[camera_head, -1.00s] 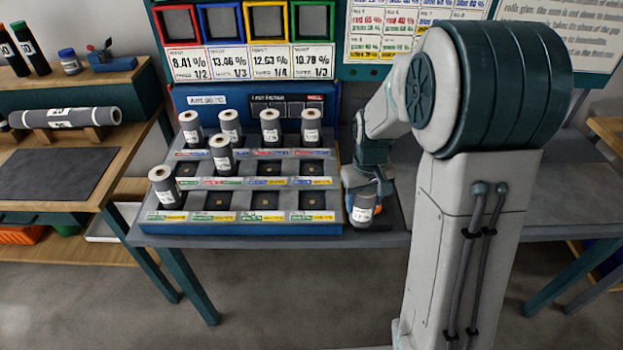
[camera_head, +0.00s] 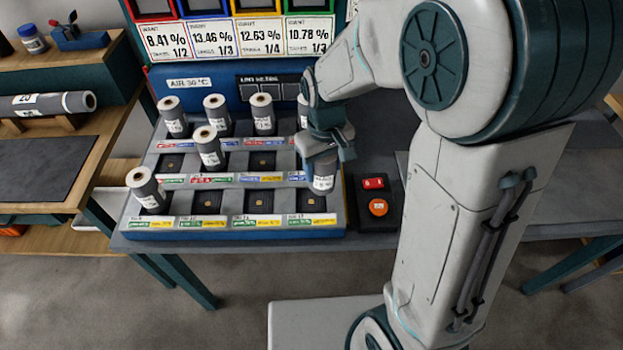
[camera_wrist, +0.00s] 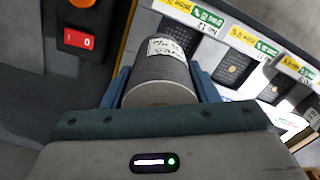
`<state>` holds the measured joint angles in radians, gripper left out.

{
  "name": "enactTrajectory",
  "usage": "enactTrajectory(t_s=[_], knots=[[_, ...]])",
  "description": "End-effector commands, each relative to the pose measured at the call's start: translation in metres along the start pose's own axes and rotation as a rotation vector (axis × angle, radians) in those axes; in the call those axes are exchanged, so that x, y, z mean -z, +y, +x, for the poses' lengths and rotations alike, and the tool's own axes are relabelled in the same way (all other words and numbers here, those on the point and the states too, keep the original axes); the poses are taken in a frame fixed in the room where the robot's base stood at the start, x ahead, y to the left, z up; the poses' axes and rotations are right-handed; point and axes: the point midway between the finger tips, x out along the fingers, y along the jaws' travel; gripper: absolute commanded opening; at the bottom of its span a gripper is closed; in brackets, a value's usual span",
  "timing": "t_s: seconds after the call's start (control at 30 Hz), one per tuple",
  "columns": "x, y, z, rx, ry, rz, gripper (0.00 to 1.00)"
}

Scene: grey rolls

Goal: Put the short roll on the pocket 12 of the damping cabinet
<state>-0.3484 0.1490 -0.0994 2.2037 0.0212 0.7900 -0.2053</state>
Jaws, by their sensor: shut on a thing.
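My gripper (camera_head: 322,160) is shut on a short grey roll (camera_head: 323,179) with a white label. The roll hangs about upright over the right column of the damping cabinet (camera_head: 235,230), around its middle and front rows. In the wrist view the roll (camera_wrist: 163,75) sits between both fingers, label showing. The front right pocket (camera_head: 308,203), which appears to be pocket 12, is empty in the head view. A wrist-view label (camera_wrist: 210,28) beside the roll seems to read No 12. Whether the roll touches the cabinet cannot be told.
Several rolls stand in the back row, one (camera_head: 209,146) in the middle row and one (camera_head: 146,188) at front left. A black box with a red switch (camera_head: 373,183) and an orange button (camera_head: 378,207) lies right of the cabinet. A wooden bench (camera_head: 95,150) stands left.

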Motion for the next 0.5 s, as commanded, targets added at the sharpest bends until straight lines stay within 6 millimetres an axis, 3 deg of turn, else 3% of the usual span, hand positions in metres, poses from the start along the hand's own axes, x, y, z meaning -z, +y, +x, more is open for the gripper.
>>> enactTrajectory(t_s=[0.2, 0.5], knots=[[0.009, -0.023, 0.015, 0.000, -0.001, 0.002, 0.26], [0.009, -0.025, 0.049, 0.000, -0.003, 0.004, 0.26]])
